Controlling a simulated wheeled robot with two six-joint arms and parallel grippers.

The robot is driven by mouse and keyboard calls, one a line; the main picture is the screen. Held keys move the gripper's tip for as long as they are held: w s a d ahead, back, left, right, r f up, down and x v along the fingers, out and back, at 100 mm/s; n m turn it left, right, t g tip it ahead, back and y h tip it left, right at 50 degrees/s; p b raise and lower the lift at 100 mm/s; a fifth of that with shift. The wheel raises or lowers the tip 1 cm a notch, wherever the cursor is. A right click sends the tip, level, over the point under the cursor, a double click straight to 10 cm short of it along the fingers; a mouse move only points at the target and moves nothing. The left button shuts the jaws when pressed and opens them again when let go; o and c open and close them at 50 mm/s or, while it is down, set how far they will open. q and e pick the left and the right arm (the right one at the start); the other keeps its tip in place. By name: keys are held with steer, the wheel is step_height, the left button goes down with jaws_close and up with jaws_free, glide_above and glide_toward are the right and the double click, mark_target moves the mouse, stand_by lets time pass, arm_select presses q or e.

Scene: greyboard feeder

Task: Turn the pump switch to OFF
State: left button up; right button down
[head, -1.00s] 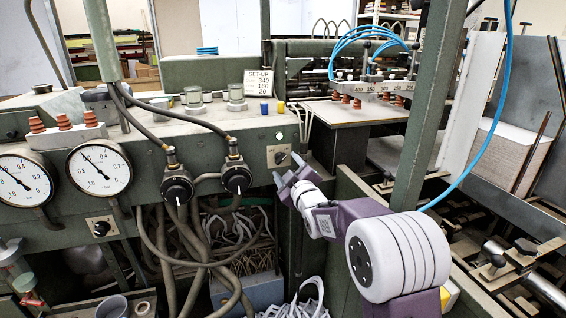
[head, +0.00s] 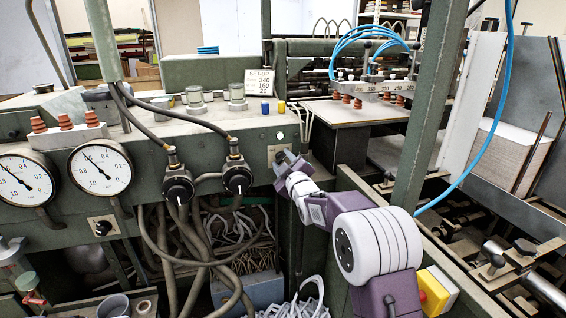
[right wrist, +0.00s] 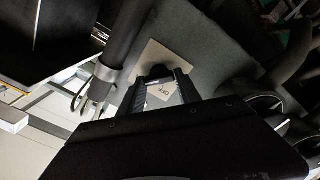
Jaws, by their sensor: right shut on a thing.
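A switch on a pale square plate (head: 276,153) sits on the green panel front, right of the two black regulators. My right gripper (head: 285,158) is at this plate, its fingers shut on the dark switch knob. In the right wrist view both fingers (right wrist: 164,76) close around the dark knob in front of the plate (right wrist: 152,58). Small lettering shows upside down between the fingers, too small to read surely. The knob's pointing direction is hidden by the fingers. My left gripper is not in view.
Two black regulators (head: 237,178) with hoses stand left of the gripper. Two gauges (head: 100,167) and another plated knob (head: 102,226) are further left. A set-up card (head: 258,82) stands on the ledge. A green post (head: 425,110) rises at right. A yellow box (head: 440,290) is beside my arm.

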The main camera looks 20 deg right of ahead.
steer(key=shift+f+n+b, duration=0.3)
steer(key=shift+n+b, duration=0.7)
steer(key=shift+b, duration=0.2)
steer(key=n+b, duration=0.8)
steer(key=shift+f, duration=0.15)
steer(key=n+b, duration=0.2)
steer(key=n, duration=0.1)
steer(key=shift+n+b, duration=1)
steer(key=shift+n, duration=1.3)
steer(key=shift+r, duration=0.2)
steer(key=c, duration=0.8)
jaws_free()
steer(key=shift+c, duration=0.2)
